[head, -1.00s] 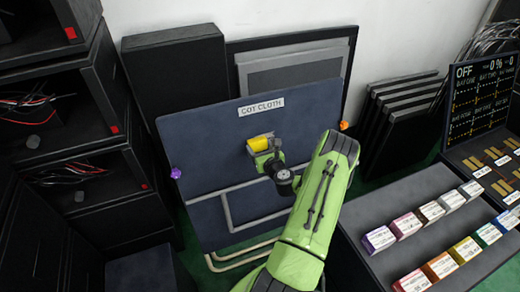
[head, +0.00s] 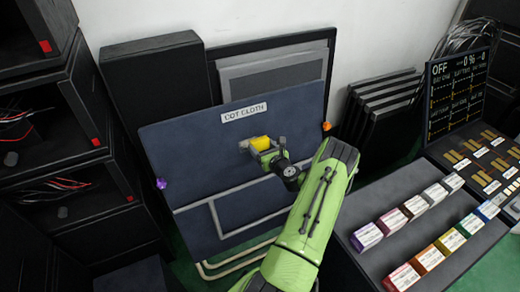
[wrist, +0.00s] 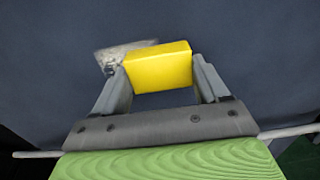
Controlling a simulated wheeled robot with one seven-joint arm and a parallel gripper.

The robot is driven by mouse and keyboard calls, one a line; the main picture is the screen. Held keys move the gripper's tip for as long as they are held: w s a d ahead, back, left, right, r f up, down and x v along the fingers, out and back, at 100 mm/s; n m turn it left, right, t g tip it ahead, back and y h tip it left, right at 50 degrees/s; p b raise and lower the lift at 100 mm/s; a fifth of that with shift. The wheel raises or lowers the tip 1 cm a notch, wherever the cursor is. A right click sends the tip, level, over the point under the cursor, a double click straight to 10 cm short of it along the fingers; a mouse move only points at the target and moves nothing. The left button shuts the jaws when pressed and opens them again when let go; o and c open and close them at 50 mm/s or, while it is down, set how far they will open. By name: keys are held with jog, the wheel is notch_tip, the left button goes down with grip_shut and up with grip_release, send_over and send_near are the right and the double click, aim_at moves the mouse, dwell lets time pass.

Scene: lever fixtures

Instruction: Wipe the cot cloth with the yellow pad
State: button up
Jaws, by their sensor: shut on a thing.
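The cot cloth (head: 190,150) is a dark blue upright panel with a "COT CLOTH" label (head: 244,111) at its top and a pale tube frame low on its front. The yellow pad (head: 262,143) is in front of the panel's upper middle. My gripper (wrist: 158,78) is shut on the yellow pad (wrist: 160,66), with one finger on each side of it. A greyish patch (wrist: 120,56) shows on the cloth just left of the pad. The cloth (wrist: 60,50) fills the wrist view behind the pad. I cannot tell whether the pad touches the cloth.
A purple knob (head: 161,183) and an orange knob (head: 326,126) sit at the panel's side edges. Black shelves with wires (head: 60,180) stand at the left. A bench of coloured boxes (head: 440,235) and a display board (head: 460,90) stand at the right.

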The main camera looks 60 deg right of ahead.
jog(key=shift+w+a+r+p, duration=0.15)
jog(key=shift+w+a, duration=0.5)
jog(key=shift+a, duration=0.4)
jog(key=shift+w+a+f+p, duration=0.1)
jog(key=shift+w+a+p, duration=0.1)
jog(key=shift+w+a, duration=0.7)
jog(key=shift+w+a+r+p, duration=0.15)
jog(key=shift+w+a, duration=0.3)
jog(key=shift+a, duration=0.8)
jog(key=shift+f, duration=0.15)
jog(key=b+v, duration=0.1)
jog(key=v, duration=0.5)
jog(key=shift+s, duration=0.1)
jog(key=shift+b+v, duration=0.35)
jog(key=shift+v, duration=1.1)
